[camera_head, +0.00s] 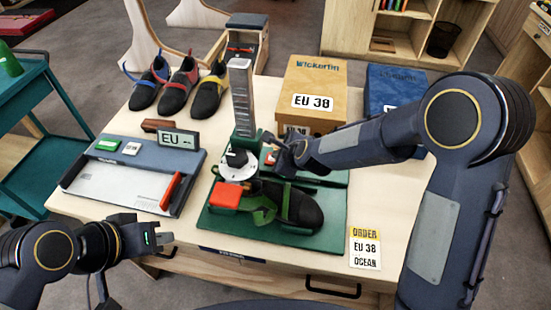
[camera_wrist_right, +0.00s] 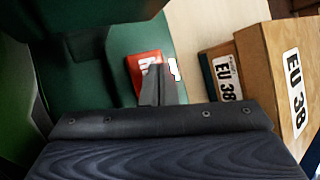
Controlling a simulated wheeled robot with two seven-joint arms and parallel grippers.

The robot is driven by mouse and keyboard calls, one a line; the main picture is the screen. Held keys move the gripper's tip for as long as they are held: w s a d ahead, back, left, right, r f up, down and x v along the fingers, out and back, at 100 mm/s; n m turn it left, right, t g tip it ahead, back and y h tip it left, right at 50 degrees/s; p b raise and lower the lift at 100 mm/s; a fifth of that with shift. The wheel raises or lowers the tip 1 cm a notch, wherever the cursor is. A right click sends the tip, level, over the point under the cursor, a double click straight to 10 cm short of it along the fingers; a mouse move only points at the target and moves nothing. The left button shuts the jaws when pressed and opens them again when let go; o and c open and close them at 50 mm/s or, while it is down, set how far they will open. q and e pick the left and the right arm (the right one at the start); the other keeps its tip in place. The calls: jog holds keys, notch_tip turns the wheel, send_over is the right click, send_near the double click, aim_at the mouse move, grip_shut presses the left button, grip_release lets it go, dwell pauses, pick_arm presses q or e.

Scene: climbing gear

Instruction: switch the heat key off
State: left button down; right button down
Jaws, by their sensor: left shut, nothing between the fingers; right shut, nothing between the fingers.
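A red key with white lettering, which looks like the heat key (camera_head: 269,157), sits on the green press base (camera_head: 334,205) behind the dial. In the right wrist view the red key (camera_wrist_right: 143,66) is partly covered by my fingers, so its full label and on or off state cannot be read. My right gripper (camera_head: 272,142) is shut and empty, with its tips at or just above the key; contact cannot be told. My left gripper (camera_head: 164,238) is shut and empty near the table's front left edge, away from the key.
A white dial (camera_head: 238,166), an orange-red block (camera_head: 226,195) and a dark shoe (camera_head: 300,208) are on the press. A tall column (camera_head: 241,95) rises behind. The Wickerfin box (camera_head: 309,90) and blue box (camera_head: 390,88) stand behind my right arm. A sizing device (camera_head: 135,172) lies left.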

jog(key=shift+f, duration=0.15)
dwell(0.4)
jog(key=shift+r+p, duration=0.35)
jog(key=shift+r, duration=0.25)
notch_tip(320, 180, up, 6)
jog(key=p, duration=0.5)
dwell(0.4)
